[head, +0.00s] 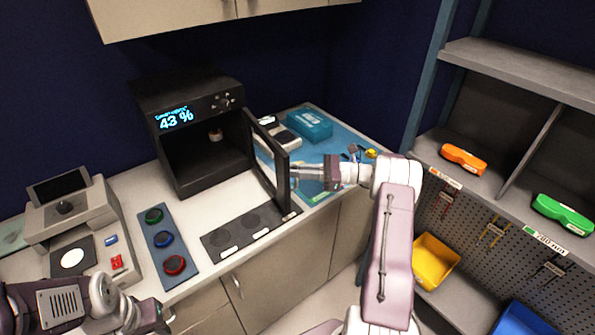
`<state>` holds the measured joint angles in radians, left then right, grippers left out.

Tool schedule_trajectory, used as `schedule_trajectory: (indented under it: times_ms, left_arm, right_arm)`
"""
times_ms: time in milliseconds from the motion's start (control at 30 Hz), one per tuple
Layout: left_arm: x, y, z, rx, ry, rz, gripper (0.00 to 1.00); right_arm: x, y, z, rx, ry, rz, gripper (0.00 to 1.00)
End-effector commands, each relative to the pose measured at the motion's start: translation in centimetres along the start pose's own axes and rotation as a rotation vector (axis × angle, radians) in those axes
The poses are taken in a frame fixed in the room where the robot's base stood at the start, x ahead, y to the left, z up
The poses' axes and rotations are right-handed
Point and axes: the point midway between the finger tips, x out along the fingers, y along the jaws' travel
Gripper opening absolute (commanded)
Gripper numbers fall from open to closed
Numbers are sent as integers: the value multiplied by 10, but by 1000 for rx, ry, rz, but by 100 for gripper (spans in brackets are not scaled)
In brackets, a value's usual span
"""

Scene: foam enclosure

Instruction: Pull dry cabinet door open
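The black dry cabinet (190,95) stands on the white counter against the back wall, with a lit "43 %" display. Its framed door (267,165) stands swung wide open to the right, and the dark inside shows a small object (215,135). My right gripper (297,172) reaches in from the right to the outer side of the door, by its free edge. Its fingertips are small and partly hidden, so I cannot tell whether they grip a handle. My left gripper (160,318) is low at the bottom left, away from the cabinet; its fingers are unclear.
A grey device (75,225) and a blue panel with three round colored pieces (166,240) are left of the cabinet. A dark strip (250,230) lies in front. A blue mat (335,150) with a teal box (309,125) is behind the door. Shelves (520,70) stand right.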

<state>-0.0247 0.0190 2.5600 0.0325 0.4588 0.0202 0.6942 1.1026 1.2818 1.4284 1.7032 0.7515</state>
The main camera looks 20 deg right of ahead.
Motion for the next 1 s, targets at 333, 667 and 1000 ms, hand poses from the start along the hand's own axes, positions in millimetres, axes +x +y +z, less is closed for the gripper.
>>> schedule_trajectory:
  times_ms: [333, 667, 1000]
  left_arm:
    - [0, 0, 0, 0, 0, 0, 36]
    - [12, 0, 1, 0, 0, 0, 36]
    - [19, 0, 2, 0, 0, 0, 36]
  right_arm:
    - [0, 0, 1, -1, -1, -1, 32]
    - [-42, -2, -2, -4, 0, -4, 32]
    - [-89, -1, 0, -2, -1, 0, 32]
